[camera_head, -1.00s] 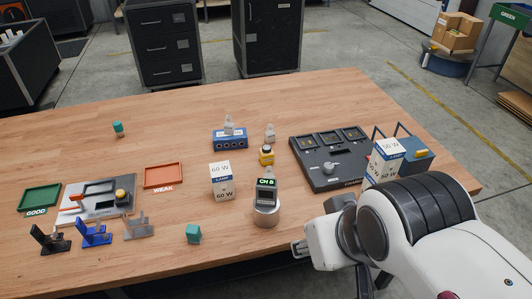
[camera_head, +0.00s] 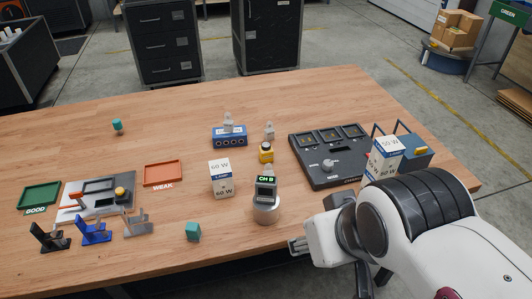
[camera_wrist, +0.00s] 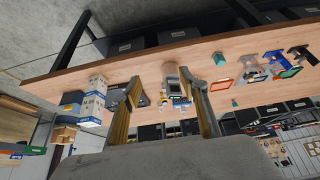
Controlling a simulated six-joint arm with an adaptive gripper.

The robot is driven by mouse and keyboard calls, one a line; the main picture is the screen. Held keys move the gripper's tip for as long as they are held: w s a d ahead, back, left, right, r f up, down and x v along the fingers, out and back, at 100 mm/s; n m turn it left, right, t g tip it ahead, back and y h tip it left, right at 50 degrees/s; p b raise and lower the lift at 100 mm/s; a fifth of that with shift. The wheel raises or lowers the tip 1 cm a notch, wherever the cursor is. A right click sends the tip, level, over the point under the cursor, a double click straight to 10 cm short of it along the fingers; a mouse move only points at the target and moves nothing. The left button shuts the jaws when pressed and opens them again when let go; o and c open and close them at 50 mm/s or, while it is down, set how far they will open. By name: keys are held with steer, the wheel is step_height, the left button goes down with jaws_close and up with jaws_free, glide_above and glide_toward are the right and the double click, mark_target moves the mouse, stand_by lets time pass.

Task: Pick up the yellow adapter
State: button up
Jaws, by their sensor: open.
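The yellow adapter (camera_head: 266,153) is a small yellow block with a dark round top. My gripper (camera_head: 297,246) is at the table's front edge, to the right of and well in front of the adapter, and touches nothing there. The wrist view shows its two fingers spread with a gap between them (camera_wrist: 164,92). The adapter is too small to make out surely in the wrist view.
The grey device with a lit display (camera_head: 266,196) stands on a round base between gripper and adapter. White lamp boxes (camera_head: 221,179) stand left and right. A dark panel (camera_head: 329,176) lies right of the adapter. Trays (camera_head: 163,173) and small stands are at left.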

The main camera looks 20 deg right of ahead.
steer(key=shift+w, duration=0.1)
stand_by(0.3)
steer(key=w+d+f+t+h, duration=0.15)
steer(key=w+d, duration=0.25)
steer(key=w, duration=0.9)
steer(key=w+d+f+t, duration=0.1)
steer(key=w+d+t, duration=0.25)
steer(key=w, duration=0.85)
steer(key=w+f+n+y, duration=0.1)
steer(key=w+f+n, duration=0.1)
steer(key=w+f, duration=0.5)
steer(key=t+y, duration=0.2)
steer(key=y, duration=0.1)
glide_toward(268, 145)
steer(key=w, duration=0.2)
steer(key=shift+w+a+f+n+t+y, duration=0.1)
steer(key=shift+f+n+t+y, duration=0.1)
steer(key=shift+f, duration=0.2)
steer(key=shift+a+f+n+t+y, duration=0.1)
steer(key=shift+f+n+y, duration=0.1)
steer(key=shift+f, duration=0.15)
steer(key=shift+x, duration=1.3)
steer(key=shift+w+f, duration=0.1)
